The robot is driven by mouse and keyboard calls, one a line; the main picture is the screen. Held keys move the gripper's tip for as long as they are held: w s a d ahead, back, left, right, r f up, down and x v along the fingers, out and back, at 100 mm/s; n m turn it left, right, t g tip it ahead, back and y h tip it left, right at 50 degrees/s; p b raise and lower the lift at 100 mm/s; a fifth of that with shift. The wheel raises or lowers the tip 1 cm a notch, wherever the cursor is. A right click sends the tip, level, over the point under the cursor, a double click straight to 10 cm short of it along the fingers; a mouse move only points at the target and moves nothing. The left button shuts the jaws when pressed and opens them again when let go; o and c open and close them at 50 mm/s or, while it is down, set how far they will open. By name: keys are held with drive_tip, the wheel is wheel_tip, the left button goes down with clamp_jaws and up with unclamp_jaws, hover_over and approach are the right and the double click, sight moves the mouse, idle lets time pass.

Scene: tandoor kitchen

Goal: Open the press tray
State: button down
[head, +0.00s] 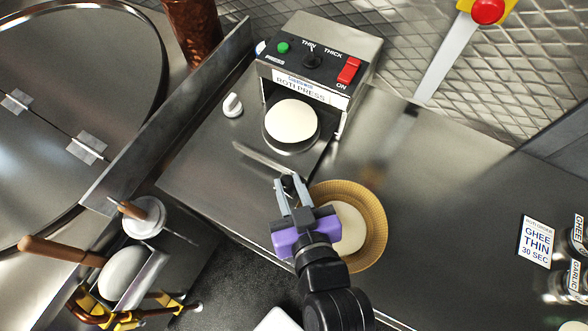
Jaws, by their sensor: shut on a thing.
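The roti press (318,62) stands at the back centre, with buttons and a red switch on its top. Its press tray shows below the housing as a dark round plate (294,148) bearing a pale dough disc (292,120). A light metal bar (262,158) lies in front of the plate. My gripper (287,184) is at the right end of this bar, its fingers shut on a small dark handle (289,182). The fingers partly hide the handle, and its join to the tray is not clear.
A tan basket (376,226) with pale dough sits right beside and partly beneath my gripper. A white knob (232,105) is left of the tray. A raised metal divider (170,118) runs along the left. The steel counter at right is mostly clear.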

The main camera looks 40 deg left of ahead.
drive_tip(key=shift+s+d, duration=0.2)
drive_tip(key=shift+s, duration=0.55)
drive_tip(key=shift+s+d, duration=0.2)
drive_tip(key=shift+s, duration=0.55)
drive_tip(key=c, duration=1.5)
unclamp_jaws()
drive_tip(key=shift+d, duration=0.1)
drive_tip(key=b+v, duration=0.1)
drive_tip(key=v, duration=0.6)
drive_tip(key=shift+s+d+r, duration=0.15)
drive_tip(key=shift+s+d, duration=0.1)
